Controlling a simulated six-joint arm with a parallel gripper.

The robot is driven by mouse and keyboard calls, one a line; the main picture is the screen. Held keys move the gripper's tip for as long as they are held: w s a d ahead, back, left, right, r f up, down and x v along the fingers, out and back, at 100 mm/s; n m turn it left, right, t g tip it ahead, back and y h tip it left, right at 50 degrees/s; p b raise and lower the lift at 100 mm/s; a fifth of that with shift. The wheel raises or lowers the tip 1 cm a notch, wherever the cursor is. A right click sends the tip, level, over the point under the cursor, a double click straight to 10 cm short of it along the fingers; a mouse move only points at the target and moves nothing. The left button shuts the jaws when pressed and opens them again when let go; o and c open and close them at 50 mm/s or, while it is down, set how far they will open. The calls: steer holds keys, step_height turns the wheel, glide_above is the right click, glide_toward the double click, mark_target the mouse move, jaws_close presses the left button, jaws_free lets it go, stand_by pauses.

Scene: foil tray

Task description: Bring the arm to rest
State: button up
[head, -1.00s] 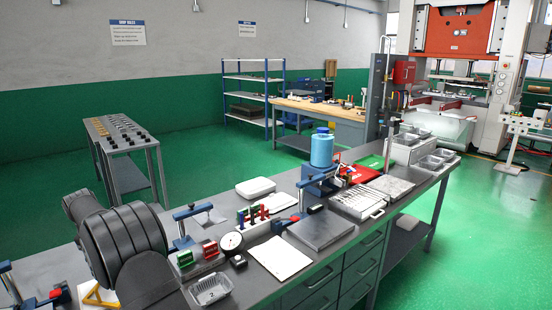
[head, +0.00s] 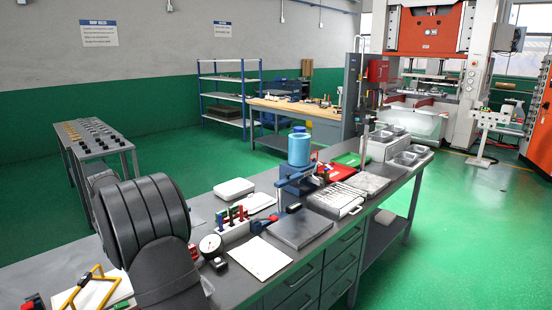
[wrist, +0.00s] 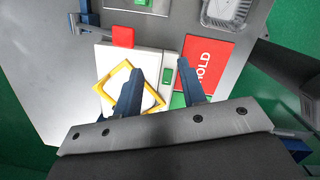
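My gripper (wrist: 158,70) shows in the wrist view with its two blue fingers apart and nothing gripped between them. Below it, a yellow frame (wrist: 107,89) lies at a slant on a white plate (wrist: 150,58); the left finger covers part of the frame. The yellow frame also shows at the lower left in the head view (head: 76,292). A foil tray (wrist: 228,12) lies on the bench at the top of the wrist view. My dark arm fills the lower left of the head view, and my gripper is hidden there.
The green floor at right is open.

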steer(key=d+m, duration=0.5)
steer(key=d, duration=1)
steer(key=shift+h, duration=0.3)
steer(key=f, duration=1)
steer(key=shift+d+f, duration=0.15)
steer(key=shift+d, duration=0.05)
steer(key=shift+r, duration=0.4)
steer(key=shift+o, duration=0.4)
